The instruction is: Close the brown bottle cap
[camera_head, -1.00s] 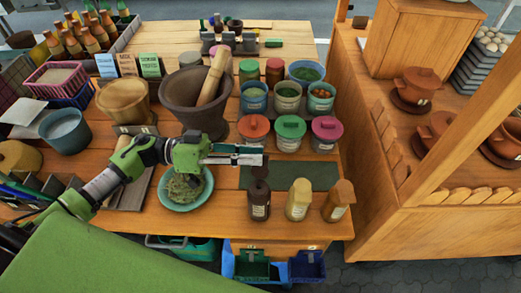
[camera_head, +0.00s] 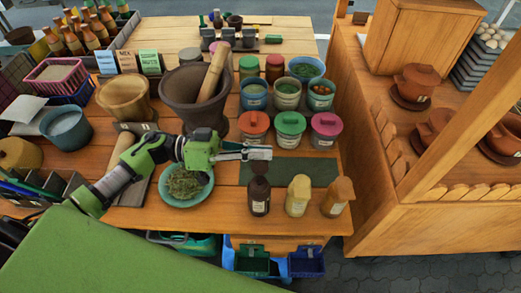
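The brown bottle (camera_head: 260,202) stands upright at the front of the wooden table, left of two other bottles. Its dark cap (camera_head: 259,169) shows at the bottle's top, just below my fingertips. I cannot tell whether it is fully seated. My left gripper (camera_head: 258,153) reaches in from the left, its pale fingertips over the cap and close to it. The fingers look near each other, but whether they grip the cap is hidden from this angle. My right gripper is not in view.
A yellow bottle (camera_head: 298,197) and an orange-brown bottle (camera_head: 337,198) stand to the right. Lidded jars (camera_head: 290,132) stand behind a dark green mat (camera_head: 310,172). A bowl of herbs (camera_head: 186,185) sits below my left arm, and a large mortar (camera_head: 190,108) stands behind.

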